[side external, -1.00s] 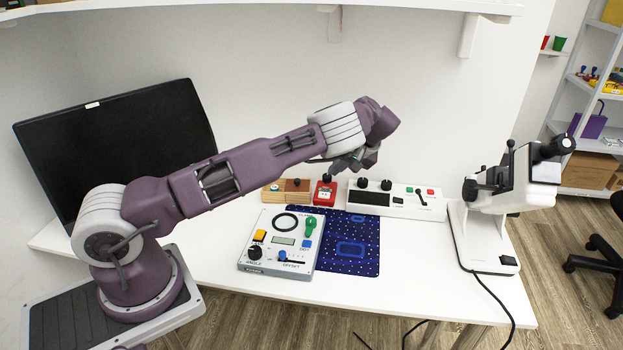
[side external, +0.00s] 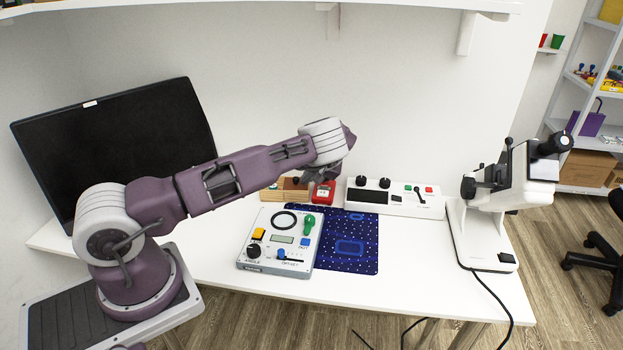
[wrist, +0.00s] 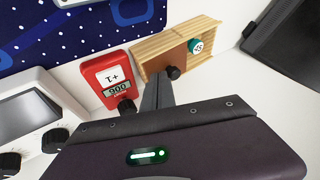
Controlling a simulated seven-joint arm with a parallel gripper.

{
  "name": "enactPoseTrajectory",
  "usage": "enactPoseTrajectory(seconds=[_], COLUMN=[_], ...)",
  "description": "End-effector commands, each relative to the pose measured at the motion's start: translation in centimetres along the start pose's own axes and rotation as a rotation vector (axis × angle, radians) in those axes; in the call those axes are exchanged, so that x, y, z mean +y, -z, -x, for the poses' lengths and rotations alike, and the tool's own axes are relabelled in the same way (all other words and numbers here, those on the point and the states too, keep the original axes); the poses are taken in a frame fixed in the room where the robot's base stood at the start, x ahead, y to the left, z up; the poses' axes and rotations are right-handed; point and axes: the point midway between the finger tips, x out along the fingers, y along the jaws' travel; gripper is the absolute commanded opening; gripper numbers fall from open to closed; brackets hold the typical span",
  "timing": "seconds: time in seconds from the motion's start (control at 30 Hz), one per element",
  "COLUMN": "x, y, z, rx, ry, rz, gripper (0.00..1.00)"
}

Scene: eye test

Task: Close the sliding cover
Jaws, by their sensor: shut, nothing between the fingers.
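A light wooden box (wrist: 207,30) lies at the top middle of the wrist view. A brown sliding cover (wrist: 158,60) with a black knob (wrist: 173,73) covers one part of it. In the side view the box (side external: 268,196) stands at the back of the table, partly hidden by my gripper (side external: 312,181). My gripper (wrist: 157,76) is shut and empty. Its fingertips appear close beside the knob; I cannot tell if they touch.
A red meter (wrist: 117,78) stands right beside the box. A white panel with knobs (side external: 408,200) is farther right. A grey control box (side external: 262,228) and a blue mat (side external: 362,262) lie in front. A dark monitor (side external: 120,140) stands at left.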

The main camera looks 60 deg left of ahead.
Motion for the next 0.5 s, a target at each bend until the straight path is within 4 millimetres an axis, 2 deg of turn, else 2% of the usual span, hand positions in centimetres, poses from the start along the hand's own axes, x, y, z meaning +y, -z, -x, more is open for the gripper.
enactPoseTrajectory(seconds=[0.23, 0.5], x=[-0.6, -5.8], y=[0.0, -0.8], z=[-0.2, -2.5], rx=[-0.002, -0.004], ry=[0.0, 0.003], rz=[0.004, 0.007], gripper=[0.0, 0.0])
